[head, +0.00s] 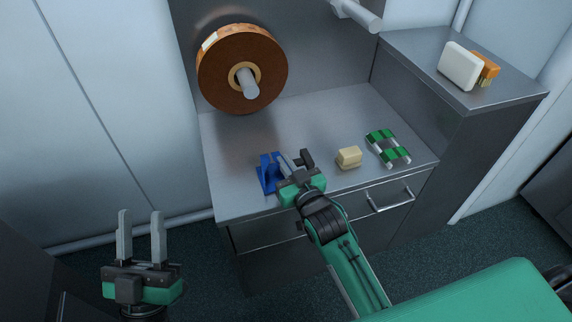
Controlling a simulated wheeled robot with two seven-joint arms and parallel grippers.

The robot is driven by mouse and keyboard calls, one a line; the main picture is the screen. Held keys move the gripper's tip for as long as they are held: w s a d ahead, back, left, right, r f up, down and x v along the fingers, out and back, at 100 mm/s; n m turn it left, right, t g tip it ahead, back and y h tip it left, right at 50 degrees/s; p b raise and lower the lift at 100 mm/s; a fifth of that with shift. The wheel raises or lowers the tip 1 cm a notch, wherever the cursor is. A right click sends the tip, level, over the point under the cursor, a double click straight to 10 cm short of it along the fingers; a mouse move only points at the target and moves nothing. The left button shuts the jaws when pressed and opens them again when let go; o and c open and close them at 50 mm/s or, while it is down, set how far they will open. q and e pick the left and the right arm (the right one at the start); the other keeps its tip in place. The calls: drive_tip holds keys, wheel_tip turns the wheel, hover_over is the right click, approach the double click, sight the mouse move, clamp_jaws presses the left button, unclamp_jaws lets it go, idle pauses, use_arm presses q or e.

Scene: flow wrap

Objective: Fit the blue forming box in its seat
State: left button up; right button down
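The blue forming box (268,174) is on the steel worktop near its front left edge. My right gripper (297,158) is low over the worktop just to the right of the blue box. Its fingers look apart, with a gap between them, and the blue box shows outside the left finger. I cannot tell whether that finger touches the box. The gripper hides part of the box's right side. No seat for the box can be made out. My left gripper (140,235) is open and empty, left of the bench and away from the box.
A brown film roll (222,85) hangs on a spindle at the back left. A cream block (348,157) and a green-and-white piece (388,147) lie right of my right gripper. A white block (459,66) and an orange block (489,68) stand on the raised side cabinet.

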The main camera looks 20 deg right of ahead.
drive_tip(key=shift+f, duration=0.1)
drive_tip(key=c, duration=1.6)
unclamp_jaws()
drive_tip(key=shift+c, duration=0.2)
